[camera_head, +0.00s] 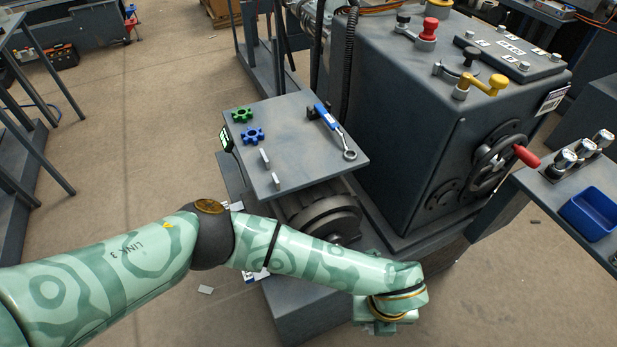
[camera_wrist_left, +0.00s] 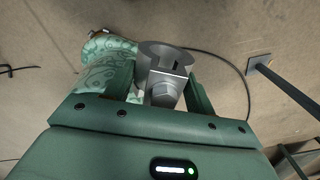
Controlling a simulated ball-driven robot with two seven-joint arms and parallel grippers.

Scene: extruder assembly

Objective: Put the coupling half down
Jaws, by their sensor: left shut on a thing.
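The coupling half (camera_wrist_left: 165,56) is a grey metal round part with a slot and a bolt head. It shows in the left wrist view between the two green fingers of my left gripper (camera_wrist_left: 163,78), which is shut on it. Bare floor lies behind it in that view. In the head view my left arm reaches across from the left to the lower middle, in front of the motor (camera_head: 318,212). The gripper's fingers and the coupling half are hidden below the wrist there. My right gripper is not in view.
A grey plate (camera_head: 300,115) above the motor holds a green spider (camera_head: 242,115), a blue spider (camera_head: 253,135), two small pins, a blue-handled tool and a wrench (camera_head: 348,150). A large machine housing (camera_head: 420,120) stands behind. A blue bin (camera_head: 592,212) sits at the right.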

